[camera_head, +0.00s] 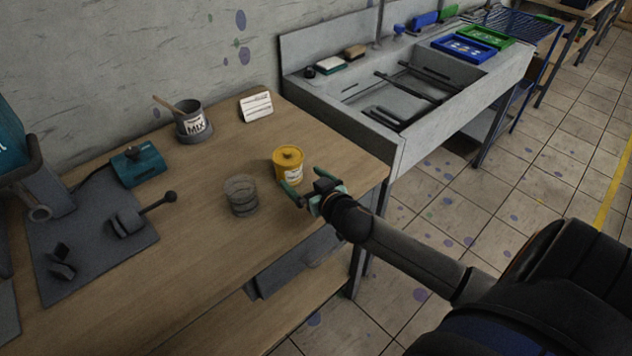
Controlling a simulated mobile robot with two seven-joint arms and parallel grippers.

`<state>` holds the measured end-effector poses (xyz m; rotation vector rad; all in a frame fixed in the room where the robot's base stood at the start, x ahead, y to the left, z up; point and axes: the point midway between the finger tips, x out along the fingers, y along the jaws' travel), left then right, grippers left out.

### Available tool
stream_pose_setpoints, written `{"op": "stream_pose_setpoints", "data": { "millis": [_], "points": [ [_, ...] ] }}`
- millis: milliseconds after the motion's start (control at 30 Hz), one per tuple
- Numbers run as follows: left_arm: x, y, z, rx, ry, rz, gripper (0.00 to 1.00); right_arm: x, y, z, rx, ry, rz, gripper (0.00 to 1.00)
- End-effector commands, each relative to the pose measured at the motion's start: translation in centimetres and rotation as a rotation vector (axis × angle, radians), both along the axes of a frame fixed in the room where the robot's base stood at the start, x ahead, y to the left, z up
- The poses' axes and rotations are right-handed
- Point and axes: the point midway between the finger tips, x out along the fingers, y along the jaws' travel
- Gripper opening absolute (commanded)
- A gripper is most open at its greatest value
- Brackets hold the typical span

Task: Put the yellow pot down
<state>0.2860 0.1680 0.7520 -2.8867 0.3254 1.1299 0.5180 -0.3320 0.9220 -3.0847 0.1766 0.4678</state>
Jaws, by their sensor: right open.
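The yellow pot (288,158) stands upright on the wooden table (215,240), near its right end. It has a knobbed yellow lid and a white label low on its side. My right gripper (300,186) is at the pot's front right side, its fingers apart. One green finger lies close in front of the pot; I cannot tell whether it touches. My left gripper is out of view.
A clear glass jar (241,196) stands left of the pot. A grey MIX pot (193,123) and a white card (256,107) are behind. A grey mat (75,215) with tools lies left. A sink (420,125) adjoins the table's right end.

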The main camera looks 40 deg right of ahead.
Motion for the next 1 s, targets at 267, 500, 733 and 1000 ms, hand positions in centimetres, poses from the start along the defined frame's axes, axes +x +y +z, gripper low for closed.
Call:
{"op": "stream_pose_setpoints", "data": {
  "millis": [267, 500, 733, 1000],
  "points": [
    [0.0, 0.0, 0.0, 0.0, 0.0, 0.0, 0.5, -4.5, 0.5, 1.3, 0.001, 0.001, 0.0, 1.0],
    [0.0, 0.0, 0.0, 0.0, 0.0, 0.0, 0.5, -6.0, 0.7, 1.9, 0.001, -0.001, 0.0, 1.0],
    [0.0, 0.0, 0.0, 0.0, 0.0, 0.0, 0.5, -6.1, 0.7, 2.0, 0.0, -0.001, 0.0, 1.0],
    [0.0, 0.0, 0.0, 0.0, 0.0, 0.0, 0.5, -6.1, 0.7, 2.0, 0.0, -0.001, 0.0, 1.0]
  ]
}}
